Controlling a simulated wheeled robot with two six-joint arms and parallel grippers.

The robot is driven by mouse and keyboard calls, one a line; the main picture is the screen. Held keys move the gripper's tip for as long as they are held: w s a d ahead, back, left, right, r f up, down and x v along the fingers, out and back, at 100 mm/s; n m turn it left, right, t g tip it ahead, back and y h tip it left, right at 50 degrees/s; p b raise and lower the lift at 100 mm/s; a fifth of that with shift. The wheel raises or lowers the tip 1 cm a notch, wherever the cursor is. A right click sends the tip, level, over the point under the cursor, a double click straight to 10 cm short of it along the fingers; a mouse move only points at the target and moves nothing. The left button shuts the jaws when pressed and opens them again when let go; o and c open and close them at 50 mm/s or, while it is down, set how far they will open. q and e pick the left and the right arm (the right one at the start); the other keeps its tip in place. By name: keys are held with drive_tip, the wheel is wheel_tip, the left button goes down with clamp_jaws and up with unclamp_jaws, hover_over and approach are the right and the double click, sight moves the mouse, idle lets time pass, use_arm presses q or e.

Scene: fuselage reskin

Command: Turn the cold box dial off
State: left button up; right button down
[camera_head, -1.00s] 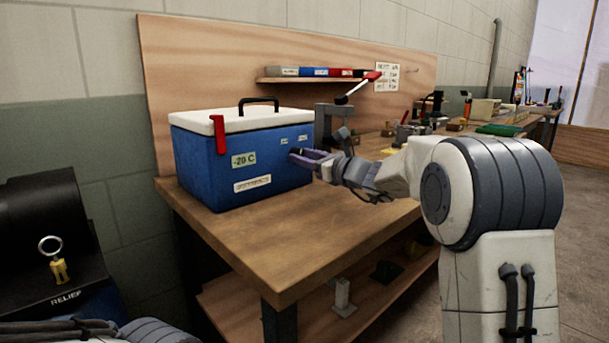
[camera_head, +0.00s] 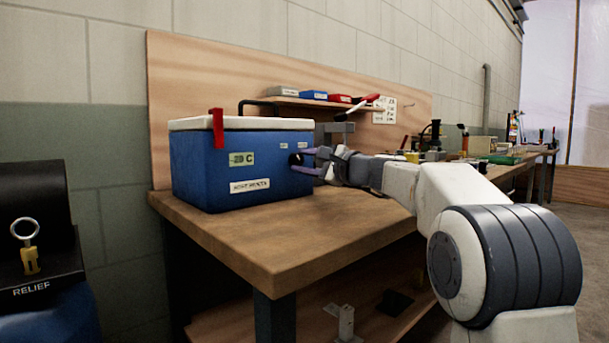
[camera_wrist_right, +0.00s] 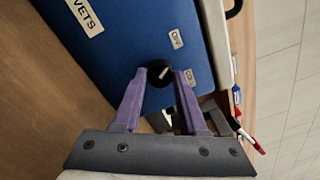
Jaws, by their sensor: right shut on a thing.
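The cold box (camera_head: 220,165) is a blue cooler with a white lid, a black handle, a red latch and pale labels; it stands on the wooden bench. Its black dial (camera_head: 295,159) is on the front face near the right end. My right gripper (camera_head: 312,163) reaches the box from the right. Its purple fingers (camera_wrist_right: 160,75) are closed on the dial, one on each side. The dial's exact pointing is hard to read. My left gripper is not in view.
The wooden bench (camera_head: 270,245) has clear room in front of the box. A grey vise-like tool (camera_head: 335,130) stands behind my right gripper. A shelf (camera_head: 310,102) holds several small boxes. A dark unit marked RELIEF (camera_head: 35,250) stands at the left.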

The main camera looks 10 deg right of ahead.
drive_tip(key=shift+a+n+b, duration=0.1)
drive_tip(key=shift+n+b, duration=0.65)
drive_tip(key=shift+n, duration=0.35)
drive_tip(key=shift+c, duration=2.3)
unclamp_jaws()
drive_tip(key=v, duration=1)
drive_tip(key=shift+r, duration=0.1)
drive_tip(key=shift+s, duration=0.2)
